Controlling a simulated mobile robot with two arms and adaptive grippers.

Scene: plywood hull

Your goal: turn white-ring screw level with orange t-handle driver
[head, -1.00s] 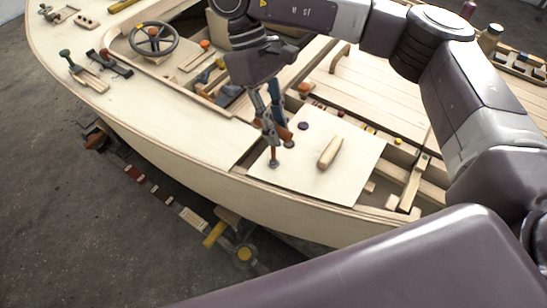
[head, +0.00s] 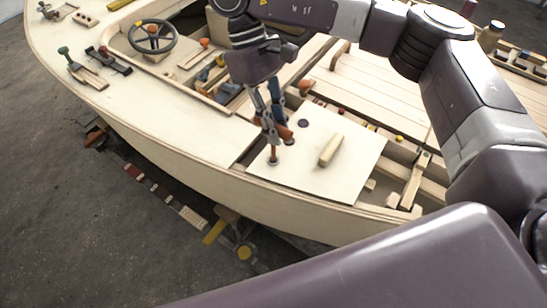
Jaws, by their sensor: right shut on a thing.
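My right gripper (head: 271,132) is shut on the orange t-handle driver (head: 285,131) above the left part of a pale square panel (head: 310,178) in the hull. The driver's shaft points down, and its tip meets the panel near a small dark fitting (head: 273,161). Another small round fitting sits just right of the gripper. I cannot make out a white ring on either one, and the screw under the tip is hidden or too small to tell. My left gripper is not in view.
A wooden handle (head: 331,150) stands up from the panel. A dark purple disc (head: 303,123) lies near its back edge. A steering wheel (head: 153,38) and a tool tray (head: 212,80) are farther left. My own arm blocks the right side.

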